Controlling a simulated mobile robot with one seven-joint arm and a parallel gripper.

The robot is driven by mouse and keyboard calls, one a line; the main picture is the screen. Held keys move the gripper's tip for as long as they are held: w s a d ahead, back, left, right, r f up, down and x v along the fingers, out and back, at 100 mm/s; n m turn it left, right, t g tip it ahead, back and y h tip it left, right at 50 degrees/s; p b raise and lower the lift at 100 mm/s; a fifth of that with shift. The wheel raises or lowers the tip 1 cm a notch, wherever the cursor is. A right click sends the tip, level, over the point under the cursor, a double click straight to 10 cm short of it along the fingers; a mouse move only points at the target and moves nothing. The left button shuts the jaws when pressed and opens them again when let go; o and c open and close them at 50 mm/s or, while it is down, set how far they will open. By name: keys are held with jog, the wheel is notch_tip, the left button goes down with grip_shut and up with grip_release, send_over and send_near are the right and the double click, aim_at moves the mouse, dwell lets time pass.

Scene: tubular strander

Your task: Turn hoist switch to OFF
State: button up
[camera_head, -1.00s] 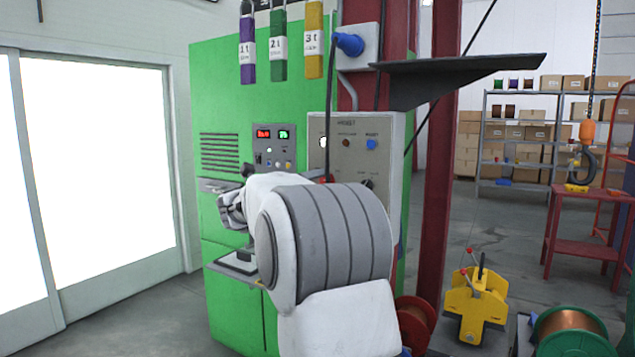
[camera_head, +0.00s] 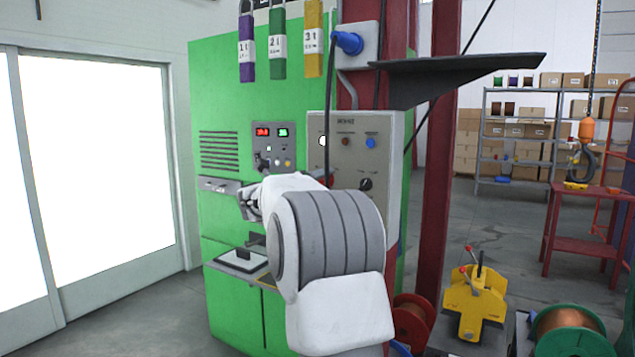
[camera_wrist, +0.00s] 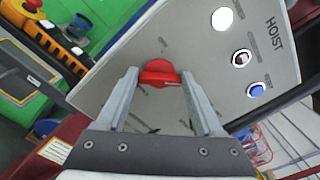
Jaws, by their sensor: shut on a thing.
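The hoist panel (camera_wrist: 222,70) is a grey box marked HOIST, tilted in the wrist view; it also shows in the head view (camera_head: 390,140). The red hoist switch knob (camera_wrist: 160,72) sits on its face. My gripper (camera_wrist: 159,76) is shut on this red knob, one finger on each side. The knob's dial labels are too blurred to read. A white lamp (camera_wrist: 222,19), a brown button (camera_wrist: 241,58) and a blue button (camera_wrist: 257,89) are on the same panel.
A black knob (camera_head: 366,184) is on the panel's lower right. The green cabinet (camera_head: 215,100) stands behind and left, with a small shelf (camera_head: 222,262). A dark shelf (camera_head: 460,66) juts out above the panel. A red column (camera_head: 437,150) stands at right.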

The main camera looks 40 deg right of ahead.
jog(key=c, duration=0.4)
jog(key=shift+n+p, duration=0.3)
jog(key=shift+p, duration=0.05)
jog(key=n+p, duration=1)
jog(key=n, duration=0.2)
jog(key=shift+w+f+n+p, duration=0.1)
jog(key=shift+n+p, duration=0.25)
jog(key=shift+n, duration=0.05)
jog(key=shift+f+n+p, duration=0.2)
jog(key=shift+n+p, duration=1.4)
jog(key=shift+n, duration=0.6)
